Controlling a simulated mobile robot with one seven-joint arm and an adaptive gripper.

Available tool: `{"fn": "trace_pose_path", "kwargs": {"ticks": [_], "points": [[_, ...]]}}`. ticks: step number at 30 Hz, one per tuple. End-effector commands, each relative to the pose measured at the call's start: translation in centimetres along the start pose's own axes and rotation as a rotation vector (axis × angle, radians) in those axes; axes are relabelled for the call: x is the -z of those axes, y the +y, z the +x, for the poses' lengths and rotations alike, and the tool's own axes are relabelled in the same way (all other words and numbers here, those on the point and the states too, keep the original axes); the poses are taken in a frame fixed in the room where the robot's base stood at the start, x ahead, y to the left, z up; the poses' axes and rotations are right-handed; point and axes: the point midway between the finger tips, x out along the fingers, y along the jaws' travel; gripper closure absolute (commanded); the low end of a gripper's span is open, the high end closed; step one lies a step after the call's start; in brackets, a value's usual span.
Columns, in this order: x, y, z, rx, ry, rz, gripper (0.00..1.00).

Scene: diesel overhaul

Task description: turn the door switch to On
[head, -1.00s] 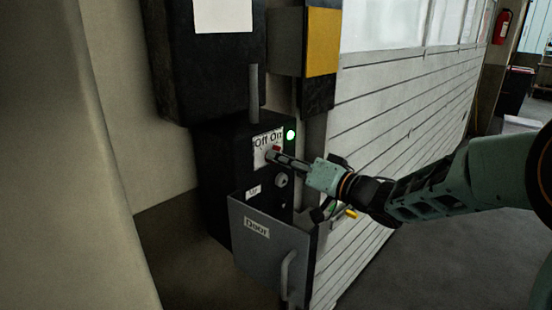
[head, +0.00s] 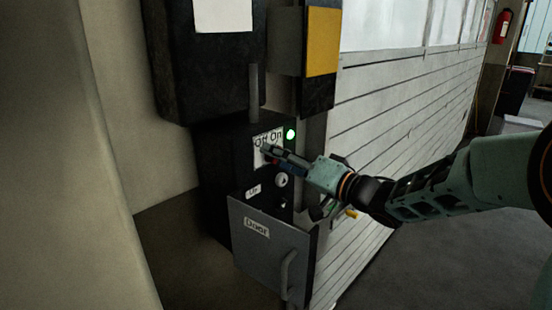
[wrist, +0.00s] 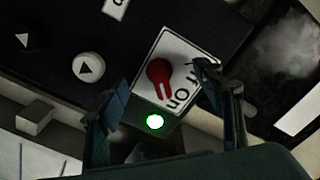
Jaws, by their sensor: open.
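The door switch is a red knob (wrist: 160,75) on a white label plate with "Off" and "On" printed on it. In the wrist view its narrow handle points down toward the lower edge of the plate, on the side of the word "On" rather than "Off". A small part of the red shows under my gripper in the head view. My gripper (wrist: 168,92) is open, with one finger on each side of the knob's handle and gaps between. In the head view my gripper (head: 266,152) is in front of the label plate, partly hiding it.
A green lamp (head: 291,134) beside the plate is lit. Below are a round button (head: 281,181), an "Up" label (head: 253,191) and a grey box (head: 262,255) labelled "Door" with a handle. A black cabinet (head: 205,75) hangs above. The slatted door (head: 400,110) is at right.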

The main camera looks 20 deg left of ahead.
Motion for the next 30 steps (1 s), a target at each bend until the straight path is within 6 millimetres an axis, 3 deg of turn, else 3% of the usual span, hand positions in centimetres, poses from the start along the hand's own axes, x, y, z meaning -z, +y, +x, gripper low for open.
{"fn": "trace_pose_path", "kwargs": {"ticks": [11, 24, 30], "points": [[0.1, 0.0, -0.3, -0.001, 0.001, -0.001, 0.39], [0.1, 0.1, -6.3, -0.002, 0.001, -0.001, 0.39], [0.0, -0.1, -7.0, 0.001, 0.001, -0.001, 0.39]]}}
